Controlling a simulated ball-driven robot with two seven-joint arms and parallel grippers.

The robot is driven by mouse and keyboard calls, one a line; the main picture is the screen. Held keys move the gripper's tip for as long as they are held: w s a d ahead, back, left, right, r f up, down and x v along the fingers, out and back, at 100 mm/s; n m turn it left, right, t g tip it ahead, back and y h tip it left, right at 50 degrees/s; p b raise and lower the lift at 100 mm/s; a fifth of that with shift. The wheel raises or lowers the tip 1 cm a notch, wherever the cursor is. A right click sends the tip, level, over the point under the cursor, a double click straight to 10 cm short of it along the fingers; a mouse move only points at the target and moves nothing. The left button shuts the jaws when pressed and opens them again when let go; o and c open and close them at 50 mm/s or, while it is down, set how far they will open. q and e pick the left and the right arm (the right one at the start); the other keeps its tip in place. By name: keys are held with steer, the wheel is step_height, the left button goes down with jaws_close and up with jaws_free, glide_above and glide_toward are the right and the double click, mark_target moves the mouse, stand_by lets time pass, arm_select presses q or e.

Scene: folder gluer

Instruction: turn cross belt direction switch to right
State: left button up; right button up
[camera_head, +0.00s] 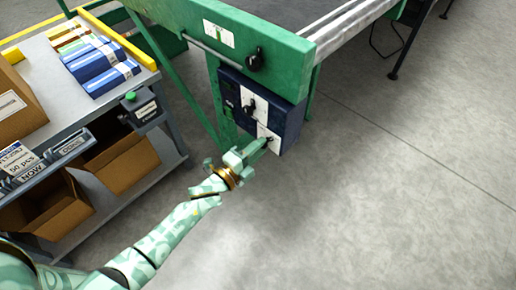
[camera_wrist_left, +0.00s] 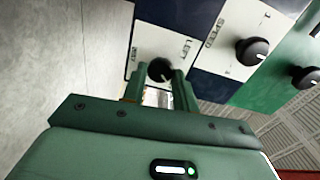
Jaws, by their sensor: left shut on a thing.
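A dark blue control box (camera_head: 293,123) on the green machine frame bears two black rotary knobs on white plates. My left gripper (camera_head: 267,142) reaches the lower plate and is shut on its knob. In the left wrist view this black knob (camera_wrist_left: 159,69) sits between the two fingertips of the gripper (camera_wrist_left: 157,82). The upper knob (camera_head: 249,107) is free and also shows in the left wrist view (camera_wrist_left: 250,51). My right gripper is out of view.
Another black knob (camera_head: 255,61) is on the green frame (camera_head: 285,50) above the box. A cart (camera_head: 60,110) with boxes and blue-white packs stands at left. Grey floor (camera_head: 390,190) is clear at right.

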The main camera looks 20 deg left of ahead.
arm_select(q)
steer(key=shift+s+f+m, duration=0.1)
steer(key=shift+f+m, duration=0.05)
steer(key=shift+m, duration=0.35)
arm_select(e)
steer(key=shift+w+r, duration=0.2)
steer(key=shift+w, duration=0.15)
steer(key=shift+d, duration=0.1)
arm_select(q)
steer(key=o, duration=0.9)
steer(key=shift+o, duration=0.2)
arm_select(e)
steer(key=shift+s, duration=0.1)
